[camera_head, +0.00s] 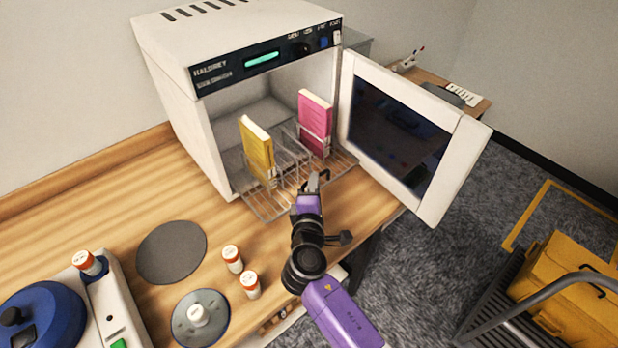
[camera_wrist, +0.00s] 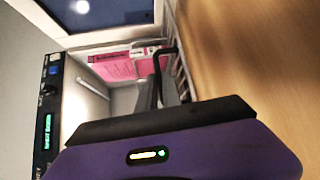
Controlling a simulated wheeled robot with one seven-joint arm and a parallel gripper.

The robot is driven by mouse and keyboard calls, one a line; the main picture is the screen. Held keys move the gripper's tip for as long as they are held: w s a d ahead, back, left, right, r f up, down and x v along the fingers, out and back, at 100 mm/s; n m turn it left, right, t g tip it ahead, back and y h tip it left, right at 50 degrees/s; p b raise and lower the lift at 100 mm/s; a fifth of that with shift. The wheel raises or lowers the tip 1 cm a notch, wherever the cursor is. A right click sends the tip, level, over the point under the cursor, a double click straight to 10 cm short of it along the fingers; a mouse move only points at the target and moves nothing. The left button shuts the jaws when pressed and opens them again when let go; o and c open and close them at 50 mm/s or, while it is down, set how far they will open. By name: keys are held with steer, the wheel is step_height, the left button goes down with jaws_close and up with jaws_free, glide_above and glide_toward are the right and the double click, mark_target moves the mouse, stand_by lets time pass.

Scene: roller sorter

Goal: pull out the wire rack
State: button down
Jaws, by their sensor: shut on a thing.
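The wire rack (camera_head: 286,182) sticks part way out of the open white cabinet, over the wooden bench. A yellow book-shaped item (camera_head: 256,150) and a pink one (camera_head: 314,122) stand upright in it. My gripper (camera_head: 317,178) is at the rack's front edge, shut on the rack; its exact hold is partly hidden. In the wrist view, rack wires (camera_wrist: 183,72) run beside the dark fingers, with the pink item (camera_wrist: 112,66) beyond.
The cabinet door (camera_head: 400,135) stands open to the right, close to my gripper. Orange-capped bottles (camera_head: 232,258), a grey disc (camera_head: 171,252) and a blue-lidded device (camera_head: 42,318) occupy the bench's front left. A yellow case (camera_head: 570,290) is at lower right.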

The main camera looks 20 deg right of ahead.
steer(key=shift+s+d+f, duration=0.1)
steer(key=shift+s+d, duration=0.05)
steer(key=shift+s, duration=0.55)
steer(key=c, duration=1.5)
jaws_free()
steer(key=b+v, duration=0.1)
steer(key=v, duration=0.6)
steer(key=shift+s, duration=0.4)
